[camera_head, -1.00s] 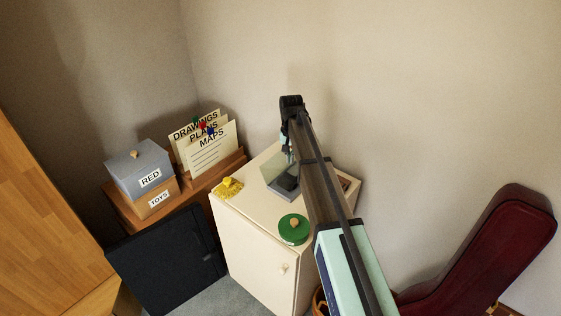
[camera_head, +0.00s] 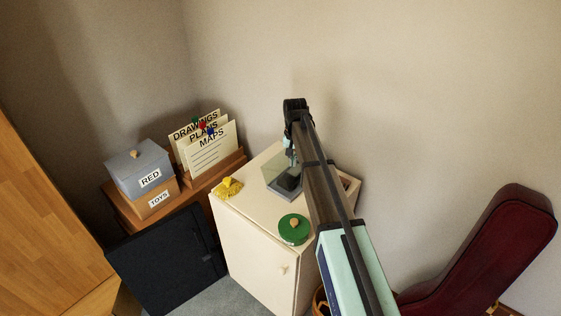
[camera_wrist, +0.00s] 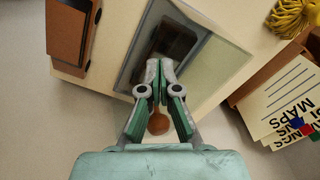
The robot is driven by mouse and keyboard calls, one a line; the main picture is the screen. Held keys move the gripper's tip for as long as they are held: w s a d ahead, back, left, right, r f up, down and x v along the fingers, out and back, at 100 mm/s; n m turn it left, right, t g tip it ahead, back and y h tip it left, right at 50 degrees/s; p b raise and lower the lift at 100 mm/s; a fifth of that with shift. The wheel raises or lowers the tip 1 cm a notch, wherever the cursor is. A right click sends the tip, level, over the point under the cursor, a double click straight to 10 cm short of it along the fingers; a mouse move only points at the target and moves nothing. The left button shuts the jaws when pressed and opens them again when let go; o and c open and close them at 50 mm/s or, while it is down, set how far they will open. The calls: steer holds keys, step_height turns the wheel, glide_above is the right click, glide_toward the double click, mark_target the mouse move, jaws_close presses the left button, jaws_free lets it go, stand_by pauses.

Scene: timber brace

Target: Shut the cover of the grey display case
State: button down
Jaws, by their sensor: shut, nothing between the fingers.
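The grey display case (camera_head: 286,187) sits on top of the cream cabinet (camera_head: 245,240). Its clear cover (camera_head: 273,168) stands raised at the case's left in the head view. In the wrist view the case (camera_wrist: 137,68) shows as a grey frame with a dark block (camera_wrist: 178,40) in it, and the clear cover (camera_wrist: 222,68) is to the right. My gripper (camera_wrist: 161,68) is shut and empty, its fingertips overlapping the case's near part in the wrist view. In the head view my gripper (camera_head: 291,158) is above the case, partly hidden by my arm. Contact with the cover cannot be told.
A green round lid (camera_head: 294,230) and a yellow tasselled item (camera_head: 228,187) lie on the cabinet top. A wooden tray (camera_head: 349,186) is right of my arm. Labelled boxes (camera_head: 140,178) and a card file (camera_head: 208,142) stand left. A brown round thing (camera_wrist: 158,123) shows between my fingers.

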steer(key=shift+f, duration=0.1)
steer(key=shift+s+d+f, duration=0.4)
steer(key=shift+d, duration=0.1)
steer(key=shift+s, duration=0.1)
stand_by(0.6)
steer(key=shift+s+d+f, duration=0.35)
steer(key=shift+d+f, duration=0.15)
steer(key=shift+b, duration=0.3)
steer(key=shift+s+d+f, duration=0.35)
steer(key=shift+d+f, duration=0.1)
steer(key=shift+f, duration=0.1)
steer(key=shift+s+f, duration=0.1)
steer(key=shift+f, duration=0.05)
stand_by(0.4)
